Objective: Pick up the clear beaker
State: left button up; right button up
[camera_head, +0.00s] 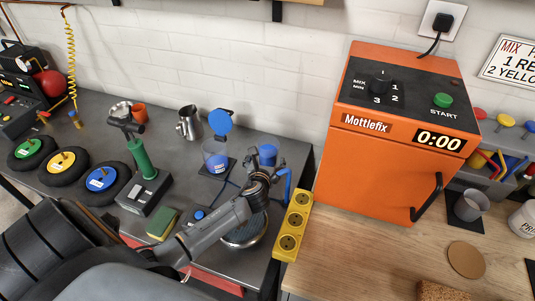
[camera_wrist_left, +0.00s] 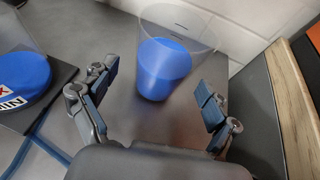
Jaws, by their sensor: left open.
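The clear beaker (camera_wrist_left: 166,62) stands upright on the grey bench with blue contents in its lower part. In the head view the beaker (camera_head: 267,154) is just beyond my left gripper, which hides its lower part. My left gripper (camera_wrist_left: 158,92) is open, with one finger on each side of the view and the beaker ahead between them. In the head view the left gripper (camera_head: 269,168) reaches over the bench's right part. I cannot tell whether a finger touches the beaker. My right gripper is not in view.
A clear container with blue contents and a raised blue lid (camera_head: 215,155) stands left of the beaker. A yellow socket strip (camera_head: 293,226) lies to the right, by the orange Mottlefix machine (camera_head: 380,165). A round metal bowl (camera_head: 245,238) sits below my arm.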

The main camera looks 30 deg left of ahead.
aim_at(266, 160)
pick_arm(q)
jog(key=shift+x, duration=1.6)
jog(key=shift+s, duration=0.1)
jog(key=c, duration=1.4)
jog(key=shift+r, duration=0.25)
jog(key=shift+c, duration=0.2)
